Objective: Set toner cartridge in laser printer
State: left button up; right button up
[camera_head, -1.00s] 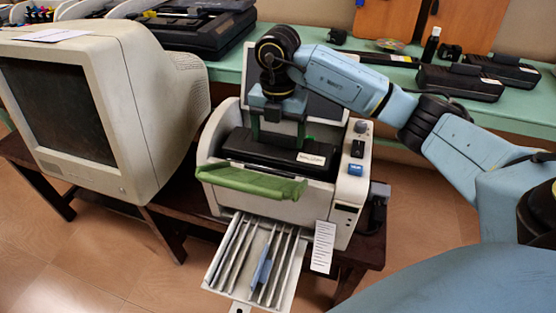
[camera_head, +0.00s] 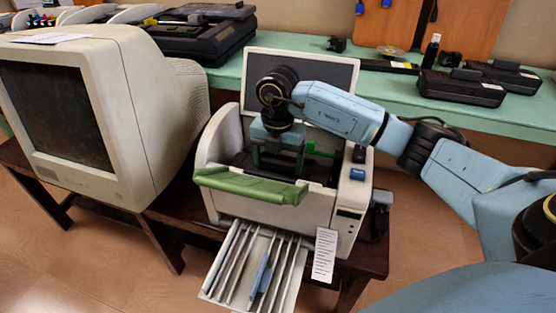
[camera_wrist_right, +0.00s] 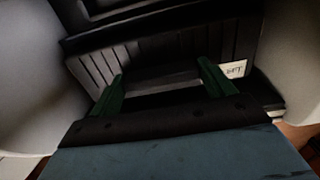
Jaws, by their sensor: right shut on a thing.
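The laser printer (camera_head: 310,211) is cream white and stands in the middle of the head view with its top open. Its green front flap (camera_head: 250,186) is folded down. My right gripper (camera_head: 278,160) reaches down into the opening from above. It is shut on the black toner cartridge, which shows in the wrist view (camera_wrist_right: 165,72) between the green fingers, with a white label at its right. In the head view the cartridge is mostly hidden behind the flap and gripper; I cannot tell whether it is fully seated. My left gripper is out of view.
A bulky monitor (camera_head: 130,110) stands close at the printer's left. A ribbed tray (camera_head: 234,270) juts out in front, with a white paper tag (camera_head: 325,255) beside it. The green bench (camera_head: 400,100) behind holds several black cartridges (camera_head: 460,88).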

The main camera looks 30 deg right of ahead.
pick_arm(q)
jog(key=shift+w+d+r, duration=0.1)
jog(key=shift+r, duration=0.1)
pick_arm(e)
jog(key=shift+f, duration=0.2)
jog(key=o, duration=2)
jog(key=shift+c, duration=0.2)
jog(key=shift+r, duration=0.35)
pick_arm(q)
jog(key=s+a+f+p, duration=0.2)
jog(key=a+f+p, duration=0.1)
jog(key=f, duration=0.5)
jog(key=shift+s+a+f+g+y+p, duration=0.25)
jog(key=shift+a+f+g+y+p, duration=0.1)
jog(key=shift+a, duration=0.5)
pick_arm(e)
notch_tip(320, 180, up, 12)
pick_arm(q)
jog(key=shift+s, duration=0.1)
pick_arm(e)
jog(key=shift+f, duration=0.15)
